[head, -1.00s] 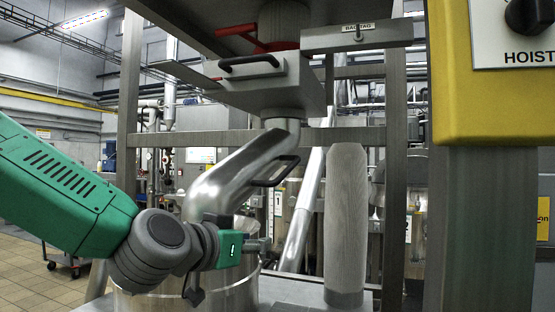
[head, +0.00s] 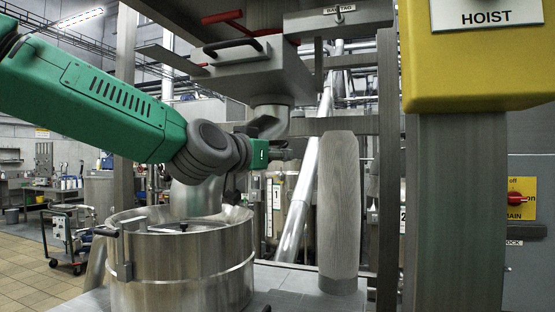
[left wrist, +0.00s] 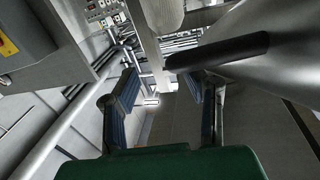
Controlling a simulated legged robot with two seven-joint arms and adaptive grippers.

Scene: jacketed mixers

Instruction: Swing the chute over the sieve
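The chute (head: 268,122) is a bent steel pipe under a grey box. My left arm hides its middle; its lower part (head: 196,197) shows above the back rim of the sieve (head: 185,280), a round steel drum with an open top. I cannot tell whether the outlet is over it. In the left wrist view the chute (left wrist: 285,45) is at upper right with a black bar handle (left wrist: 218,52). My left gripper (left wrist: 160,88) is open, fingers apart, with the handle's near end by the right finger. In the head view the gripper (head: 280,153) is beside the chute. My right gripper is not in view.
A grey ribbed sleeve (head: 338,205) stands upright right of the chute. A thick post (head: 460,210) with a yellow hoist box (head: 470,80) is at right. The grey box (head: 255,75) with red and black handles hangs above. A cart (head: 65,235) stands on open floor at left.

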